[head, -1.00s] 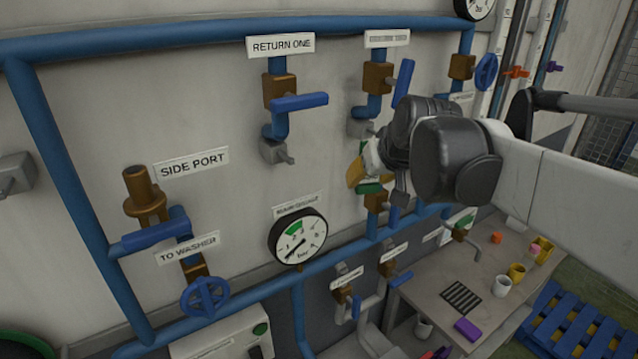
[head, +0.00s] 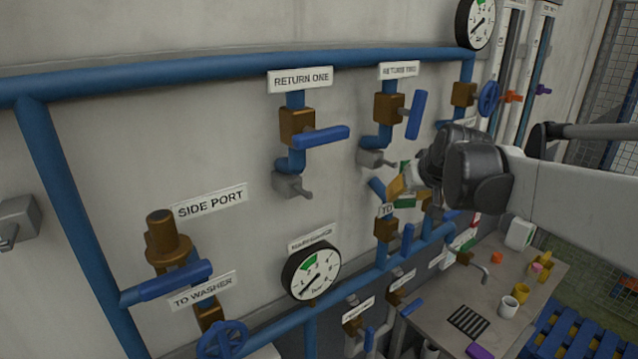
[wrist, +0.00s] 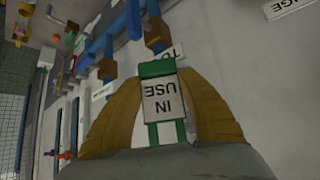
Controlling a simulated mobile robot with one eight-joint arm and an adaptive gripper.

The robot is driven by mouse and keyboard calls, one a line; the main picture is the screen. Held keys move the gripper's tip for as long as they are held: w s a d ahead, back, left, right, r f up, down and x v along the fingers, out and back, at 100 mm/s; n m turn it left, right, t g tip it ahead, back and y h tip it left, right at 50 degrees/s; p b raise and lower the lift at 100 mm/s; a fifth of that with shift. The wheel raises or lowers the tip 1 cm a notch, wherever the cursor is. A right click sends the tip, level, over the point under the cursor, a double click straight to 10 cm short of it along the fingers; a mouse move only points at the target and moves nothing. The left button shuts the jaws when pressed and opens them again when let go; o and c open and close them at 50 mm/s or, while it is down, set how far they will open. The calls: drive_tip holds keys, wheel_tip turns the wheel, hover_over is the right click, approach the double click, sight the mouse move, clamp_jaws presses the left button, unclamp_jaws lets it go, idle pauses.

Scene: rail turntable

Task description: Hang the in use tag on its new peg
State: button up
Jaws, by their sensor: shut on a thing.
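The in use tag (wrist: 160,104) is green with a white "IN USE" label, upside down in the wrist view. My gripper (wrist: 158,112) has yellow-brown fingers on both sides of it and is shut on it. In the head view my gripper (head: 397,189) is in front of the wall, below the RETURN TWO valve, with green parts of the tag (head: 404,202) showing beside the fingers. Grey blocks with short peg-like rods sit under RETURN ONE (head: 293,187) and RETURN TWO (head: 375,159). Another grey block (head: 15,220) is at the left edge. I cannot tell which peg is the new one.
Blue pipes (head: 230,75) and valves with blue handles (head: 320,137) stick out from the wall. A pressure gauge (head: 311,271) sits low in the middle. A table (head: 440,300) with cups and a purple block (head: 480,352) is at lower right.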

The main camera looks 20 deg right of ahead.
drive_tip(key=w+a+f+b, duration=0.1)
drive_tip(key=w+a, duration=0.1)
drive_tip(key=w, duration=0.4)
drive_tip(key=shift+w+a, duration=0.2)
drive_tip(key=shift+w, duration=0.05)
idle(0.4)
drive_tip(key=shift+f, duration=0.1)
idle(0.5)
drive_tip(key=o, duration=1)
